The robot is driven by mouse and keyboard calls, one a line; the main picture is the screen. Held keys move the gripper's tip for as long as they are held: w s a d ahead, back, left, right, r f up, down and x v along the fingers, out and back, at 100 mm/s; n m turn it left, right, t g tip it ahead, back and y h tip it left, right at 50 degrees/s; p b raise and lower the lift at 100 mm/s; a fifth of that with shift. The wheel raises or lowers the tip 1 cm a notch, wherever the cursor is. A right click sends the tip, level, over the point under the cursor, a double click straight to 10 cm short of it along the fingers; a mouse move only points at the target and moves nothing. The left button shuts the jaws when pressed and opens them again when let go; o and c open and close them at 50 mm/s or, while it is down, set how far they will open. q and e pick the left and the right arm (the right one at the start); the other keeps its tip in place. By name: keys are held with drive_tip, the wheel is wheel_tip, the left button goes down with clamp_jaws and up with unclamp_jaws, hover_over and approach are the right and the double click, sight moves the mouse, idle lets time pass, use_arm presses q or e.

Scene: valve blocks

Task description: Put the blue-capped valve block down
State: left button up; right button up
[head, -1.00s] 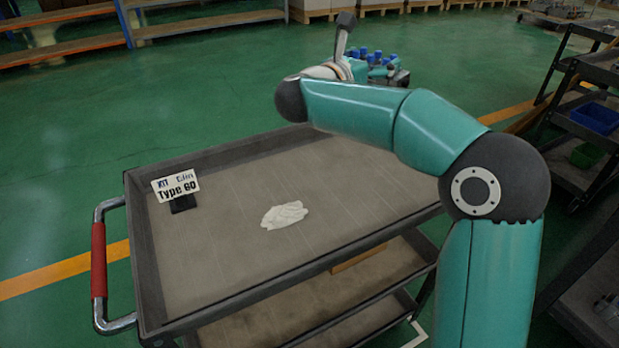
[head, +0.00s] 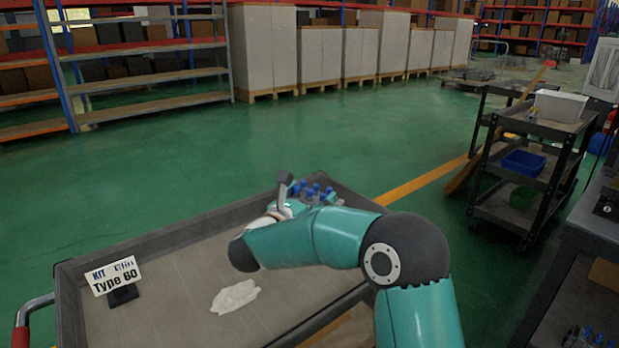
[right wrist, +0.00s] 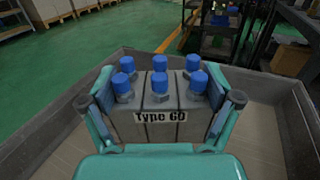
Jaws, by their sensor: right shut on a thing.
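The blue-capped valve block (right wrist: 155,123) is a grey block labelled "Type 60" with several blue caps, upright in the right wrist view. My right gripper (right wrist: 162,108) is shut on it, with one finger at each side. In the head view the blue caps (head: 318,189) show past my right forearm, at the far corner of the cart's top tray (head: 160,300). My arm hides most of the block there. I cannot tell whether its underside touches the tray. My left gripper is out of view.
A "KIT Type 60" sign (head: 114,276) stands at the tray's left, and a crumpled white cloth (head: 235,296) lies mid-tray. The tray has a raised rim. A dark shelf cart (head: 535,170) with bins stands at right. Green floor is clear behind.

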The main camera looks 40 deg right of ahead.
drive_tip(key=shift+f+b, duration=0.3)
drive_tip(key=shift+f, duration=2.2)
drive_tip(key=o, duration=1.5)
drive_tip(key=shift+f, duration=0.2)
drive_tip(key=shift+o, duration=0.2)
drive_tip(key=shift+a, duration=0.1)
drive_tip(key=v, duration=1.2)
drive_tip(key=shift+b, duration=0.35)
